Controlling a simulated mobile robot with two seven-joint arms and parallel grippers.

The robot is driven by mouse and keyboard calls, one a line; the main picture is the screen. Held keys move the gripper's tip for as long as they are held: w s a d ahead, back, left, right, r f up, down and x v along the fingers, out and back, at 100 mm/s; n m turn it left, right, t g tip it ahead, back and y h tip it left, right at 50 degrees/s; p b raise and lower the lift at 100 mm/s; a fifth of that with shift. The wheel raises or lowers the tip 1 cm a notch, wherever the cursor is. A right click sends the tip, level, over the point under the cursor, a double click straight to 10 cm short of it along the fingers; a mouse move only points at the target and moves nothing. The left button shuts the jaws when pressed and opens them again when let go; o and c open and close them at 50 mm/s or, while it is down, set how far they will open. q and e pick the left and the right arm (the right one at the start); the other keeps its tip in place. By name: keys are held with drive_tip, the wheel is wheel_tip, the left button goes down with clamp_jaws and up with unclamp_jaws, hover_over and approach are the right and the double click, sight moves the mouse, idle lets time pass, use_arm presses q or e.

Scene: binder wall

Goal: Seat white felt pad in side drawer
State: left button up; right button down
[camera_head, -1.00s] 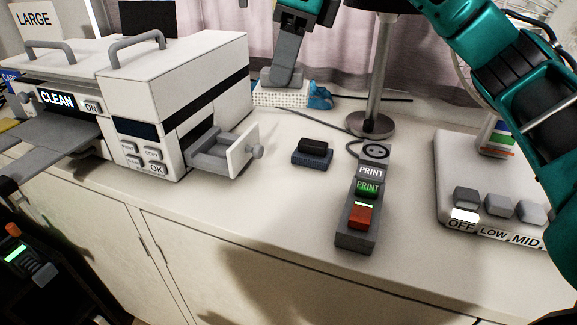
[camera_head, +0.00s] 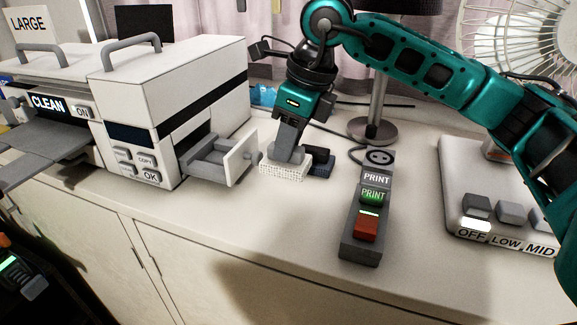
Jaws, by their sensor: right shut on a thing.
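The white felt pad (camera_head: 281,172) is a small, pale, dotted block, now just right of the side drawer. My right gripper (camera_head: 287,156) points down and is shut on it from above, covering part of its top. I cannot tell whether the pad touches the counter. The side drawer (camera_head: 212,171) is pulled out from the right side of the white printer, its front with a round grey knob (camera_head: 258,154) standing close to the pad. What lies on the drawer's floor is hard to see.
A dark blue-and-black block (camera_head: 319,163) sits right beside the gripper. The white printer (camera_head: 165,90) stands left. A PRINT button box (camera_head: 366,215), lamp stand (camera_head: 372,130) and OFF/LOW/MID fan base (camera_head: 500,185) are to the right. The front counter is clear.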

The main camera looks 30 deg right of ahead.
sight(288, 166)
wheel_tip(288, 166, down, 5)
drive_tip(key=shift+r, duration=0.15)
use_arm(q)
drive_tip(key=shift+w+d+r, duration=0.15)
drive_tip(key=shift+w+r, duration=0.05)
drive_tip(key=shift+w, duration=0.1)
use_arm(e)
drive_tip(key=shift+f+b, duration=0.2)
drive_tip(key=shift+b, duration=0.1)
drive_tip(key=c, duration=1.4)
unclamp_jaws()
drive_tip(key=shift+f, duration=0.1)
drive_tip(key=o, duration=0.5)
